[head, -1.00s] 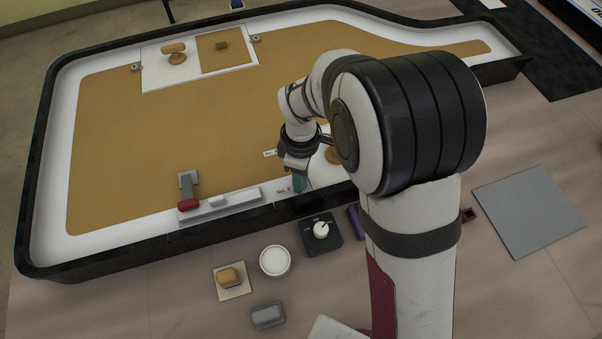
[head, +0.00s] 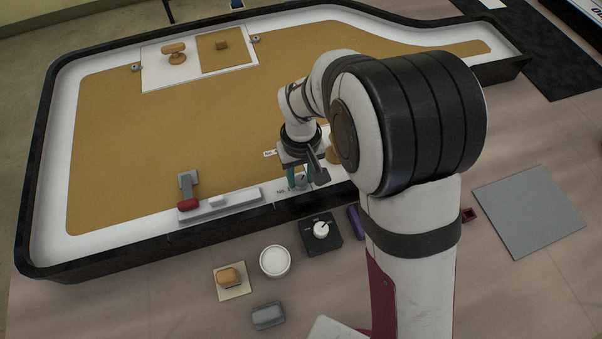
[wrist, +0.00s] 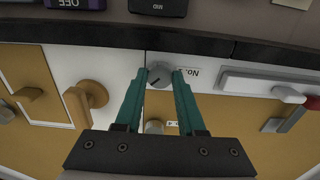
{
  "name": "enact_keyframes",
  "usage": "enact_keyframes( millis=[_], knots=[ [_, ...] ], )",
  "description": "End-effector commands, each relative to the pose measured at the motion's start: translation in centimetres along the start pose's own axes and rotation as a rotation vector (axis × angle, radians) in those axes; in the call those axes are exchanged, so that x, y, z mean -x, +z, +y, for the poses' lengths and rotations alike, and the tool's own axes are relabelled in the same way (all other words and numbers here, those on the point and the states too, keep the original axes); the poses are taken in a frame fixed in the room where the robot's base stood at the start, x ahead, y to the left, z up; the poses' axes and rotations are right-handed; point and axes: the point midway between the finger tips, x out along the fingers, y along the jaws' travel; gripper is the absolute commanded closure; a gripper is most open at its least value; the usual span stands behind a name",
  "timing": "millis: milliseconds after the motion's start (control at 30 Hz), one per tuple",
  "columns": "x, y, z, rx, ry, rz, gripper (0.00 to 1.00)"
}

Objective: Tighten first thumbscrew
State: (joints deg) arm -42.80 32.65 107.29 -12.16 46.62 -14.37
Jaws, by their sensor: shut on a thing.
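The grey round thumbscrew (wrist: 160,75) with a dark pointer line sits on the white strip by the frame's black edge, next to a "No." label (wrist: 190,73). My gripper (wrist: 160,78) has its two teal fingers on either side of this knob, shut on it. In the head view, my gripper (head: 300,183) points down at the near edge of the lightbox, and the knob shows only in small part between the fingers.
A grey bar (head: 232,203) and a red-tipped lever (head: 188,205) lie left of my gripper. A dark dial box (head: 320,233), a white cup (head: 275,261) and a sponge-like block (head: 228,276) stand on the table in front. The tan panel (head: 150,130) is mostly clear.

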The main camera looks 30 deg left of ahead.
Motion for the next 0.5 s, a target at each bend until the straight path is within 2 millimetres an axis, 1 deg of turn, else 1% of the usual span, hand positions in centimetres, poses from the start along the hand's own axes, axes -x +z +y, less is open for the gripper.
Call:
enact_keyframes(
  millis=[500],
  knots=[
    [0.09,-0.02,0.0,-0.47,0.0,0.001,1.0]
  ],
)
